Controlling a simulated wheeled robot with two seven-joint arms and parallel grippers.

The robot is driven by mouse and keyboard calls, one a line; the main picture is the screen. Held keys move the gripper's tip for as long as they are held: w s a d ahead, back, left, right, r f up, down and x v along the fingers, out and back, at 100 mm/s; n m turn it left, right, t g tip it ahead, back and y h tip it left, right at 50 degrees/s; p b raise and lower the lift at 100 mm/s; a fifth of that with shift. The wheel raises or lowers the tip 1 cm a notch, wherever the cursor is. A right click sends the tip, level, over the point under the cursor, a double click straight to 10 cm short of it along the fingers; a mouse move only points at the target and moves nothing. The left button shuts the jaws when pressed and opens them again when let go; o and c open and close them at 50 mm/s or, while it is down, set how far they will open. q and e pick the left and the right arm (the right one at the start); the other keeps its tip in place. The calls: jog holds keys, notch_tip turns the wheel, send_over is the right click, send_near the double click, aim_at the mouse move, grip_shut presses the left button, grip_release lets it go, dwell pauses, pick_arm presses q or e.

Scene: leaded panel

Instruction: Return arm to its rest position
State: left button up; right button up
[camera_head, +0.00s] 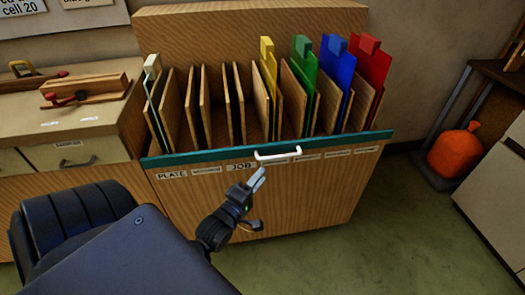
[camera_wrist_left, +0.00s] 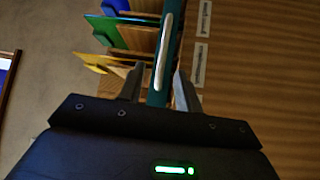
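My left gripper (camera_head: 258,178) is in front of the wooden rack, just below its white handle (camera_head: 278,153). In the left wrist view the left gripper's fingers (camera_wrist_left: 158,78) stand apart with nothing held between them. The handle (camera_wrist_left: 163,52) and the teal rail (camera_wrist_left: 173,22) show beyond and between the fingers, and no contact is visible. My left arm reaches in from the lower left. My right gripper is in neither view.
The wooden rack (camera_head: 250,205) holds upright boards and yellow (camera_head: 268,65), green (camera_head: 304,75), blue (camera_head: 337,70) and red (camera_head: 370,70) sheets. A cabinet (camera_head: 75,125) stands left. An orange sack (camera_head: 455,155) is at right. Green floor (camera_head: 370,240) is clear at lower right.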

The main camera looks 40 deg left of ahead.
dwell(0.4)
